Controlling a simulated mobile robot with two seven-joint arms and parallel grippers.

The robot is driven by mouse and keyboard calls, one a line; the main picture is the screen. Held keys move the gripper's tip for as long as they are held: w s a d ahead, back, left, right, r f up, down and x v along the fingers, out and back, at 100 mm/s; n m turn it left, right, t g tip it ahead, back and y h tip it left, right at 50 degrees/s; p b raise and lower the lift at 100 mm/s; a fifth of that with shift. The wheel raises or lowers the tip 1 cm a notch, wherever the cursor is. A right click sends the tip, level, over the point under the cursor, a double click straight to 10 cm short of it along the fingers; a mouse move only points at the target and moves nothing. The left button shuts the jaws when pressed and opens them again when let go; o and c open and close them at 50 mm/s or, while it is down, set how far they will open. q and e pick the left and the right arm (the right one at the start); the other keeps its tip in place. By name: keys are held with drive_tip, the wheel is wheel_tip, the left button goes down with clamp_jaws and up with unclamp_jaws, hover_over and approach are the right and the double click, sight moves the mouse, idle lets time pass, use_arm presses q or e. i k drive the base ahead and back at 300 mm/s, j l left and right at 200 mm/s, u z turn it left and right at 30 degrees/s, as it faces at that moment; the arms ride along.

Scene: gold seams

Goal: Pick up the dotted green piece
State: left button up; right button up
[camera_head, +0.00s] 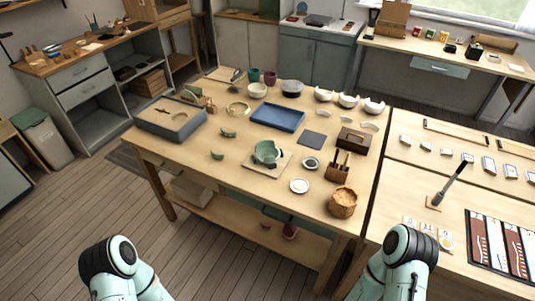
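Two small green pieces lie on the wooden table (185,146). One green piece (228,133) is left of the blue tray, and the other green piece (217,155) is nearer the front edge. Dots are too small to make out on either. A green broken bowl (267,153) stands on a light board (256,165) near the middle of the table. My two arms show at the bottom left and bottom right, short of the table. Neither gripper shows.
A blue tray (278,117), a grey box (170,119), a dark square mat (313,138), a wooden tool holder (338,167), a woven basket (343,203) and small dishes share the table. White broken bowls stand at its back right. The front left tabletop is clear.

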sight(230, 135)
drive_tip(key=i+j, duration=0.1)
drive_tip(key=j, duration=0.2)
drive_tip(key=i+j, duration=0.1)
drive_tip(key=j, duration=0.25)
drive_tip(key=i+j, duration=0.1)
drive_tip(key=j, duration=0.2)
drive_tip(key=i+j, duration=0.1)
drive_tip(key=j, duration=0.25)
drive_tip(key=u, duration=0.05)
